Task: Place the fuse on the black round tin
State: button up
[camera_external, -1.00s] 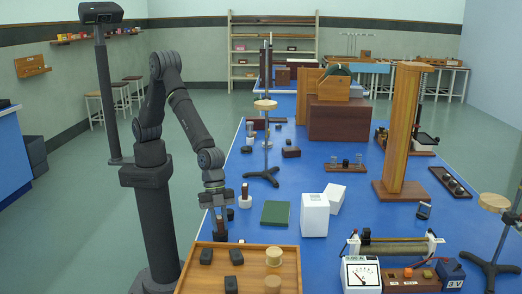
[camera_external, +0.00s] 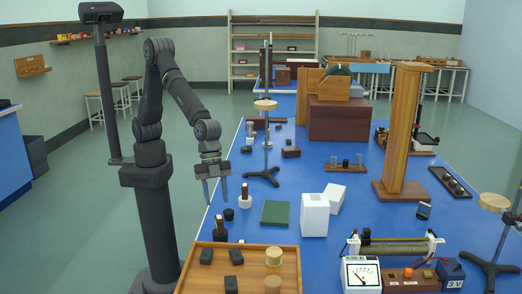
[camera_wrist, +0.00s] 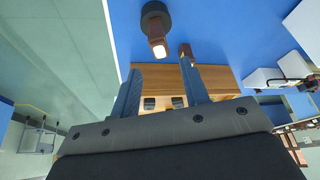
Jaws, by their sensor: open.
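The fuse looks like a small upright brown piece (camera_external: 219,225) just beyond the tray's far left corner. It appears to stand on a low dark round base, seemingly the black round tin (camera_external: 220,237). In the wrist view a brown piece with a pale top (camera_wrist: 157,38) stands on a black round thing (camera_wrist: 155,6), apart from the fingers. My gripper (camera_external: 215,200) is open and empty above the fuse, fingers pointing down. A second brown, pale-topped piece (camera_wrist: 187,50) is partly hidden by the right finger in the wrist view.
A small black cup-like thing (camera_external: 229,214) and a white-based piece with a brown top (camera_external: 245,200) stand close by. A wooden tray (camera_external: 207,282) with several blocks lies in front. A green flat block (camera_external: 275,213) and white boxes (camera_external: 315,216) stand to the right.

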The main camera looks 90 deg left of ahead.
aim_at(220, 218)
jog(key=shift+v, duration=1.6)
jog(key=x, duration=1.2)
jog(key=shift+f, duration=0.1)
jog(key=shift+r, duration=1)
